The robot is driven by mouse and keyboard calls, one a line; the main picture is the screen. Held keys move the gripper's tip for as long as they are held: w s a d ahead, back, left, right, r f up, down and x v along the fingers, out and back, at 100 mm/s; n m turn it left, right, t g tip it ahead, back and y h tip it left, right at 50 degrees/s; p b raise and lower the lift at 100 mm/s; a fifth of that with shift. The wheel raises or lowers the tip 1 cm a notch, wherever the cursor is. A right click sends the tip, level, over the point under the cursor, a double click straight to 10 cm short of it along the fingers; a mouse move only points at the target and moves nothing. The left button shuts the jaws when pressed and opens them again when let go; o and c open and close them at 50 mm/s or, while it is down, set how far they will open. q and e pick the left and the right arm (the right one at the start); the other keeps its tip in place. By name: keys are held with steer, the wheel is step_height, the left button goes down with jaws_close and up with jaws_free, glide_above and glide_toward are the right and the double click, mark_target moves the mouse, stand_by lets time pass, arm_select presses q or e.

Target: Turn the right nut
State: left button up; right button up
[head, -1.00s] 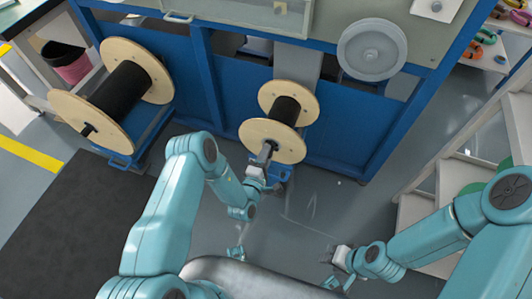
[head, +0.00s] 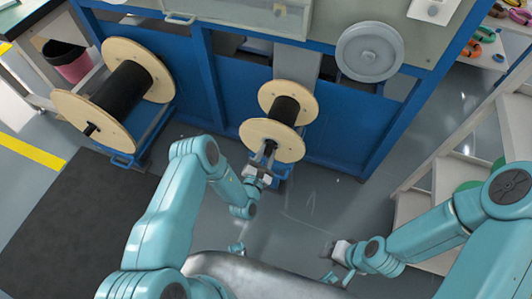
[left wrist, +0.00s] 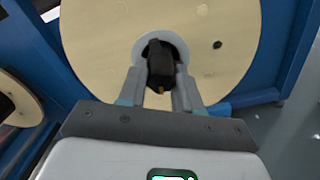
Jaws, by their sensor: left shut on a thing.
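The right spool (head: 286,108), with pale wooden flanges and black cable, sits low at the machine's blue front. My left gripper (head: 265,158) reaches its near flange (head: 262,136). In the left wrist view, my left gripper (left wrist: 160,88) has a grey finger on each side of a dark nut (left wrist: 160,60) at the flange's centre hole and is shut on it. The nut is hidden by the fingers in the head view. My right gripper (head: 331,251) is low at centre right, away from the spools; its opening is too small to tell.
A larger left spool (head: 126,92) of black cable stands on a blue stand. A grey wheel (head: 370,52) is on the machine above right. White shelving (head: 452,170) stands at the right. The floor between is clear.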

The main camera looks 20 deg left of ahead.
arm_select(q)
steer(key=n, duration=0.4)
steer(key=shift+w+a+n, duration=0.1)
steer(key=shift+a+n, duration=0.15)
steer(key=shift+n, duration=0.15)
steer(key=n, duration=0.5)
steer(key=shift+d+p, duration=0.2)
steer(key=shift+p, duration=0.2)
steer(key=n, duration=0.5)
steer(key=shift+d, duration=0.15)
steer(key=n, duration=0.4)
steer(key=shift+d, duration=0.15)
steer(key=n, duration=0.4)
steer(key=shift+d+r+n, duration=0.1)
steer(key=shift+n, duration=0.3)
steer(key=n, duration=0.4)
steer(key=shift+r+n+p, duration=0.1)
steer(key=shift+n+p, duration=0.2)
steer(key=n, duration=0.5)
steer(key=shift+r, duration=0.1)
steer(key=shift+r+n, duration=0.1)
steer(key=shift+n, duration=2)
steer(key=shift+w+r+n, duration=0.1)
steer(key=shift+n, duration=0.2)
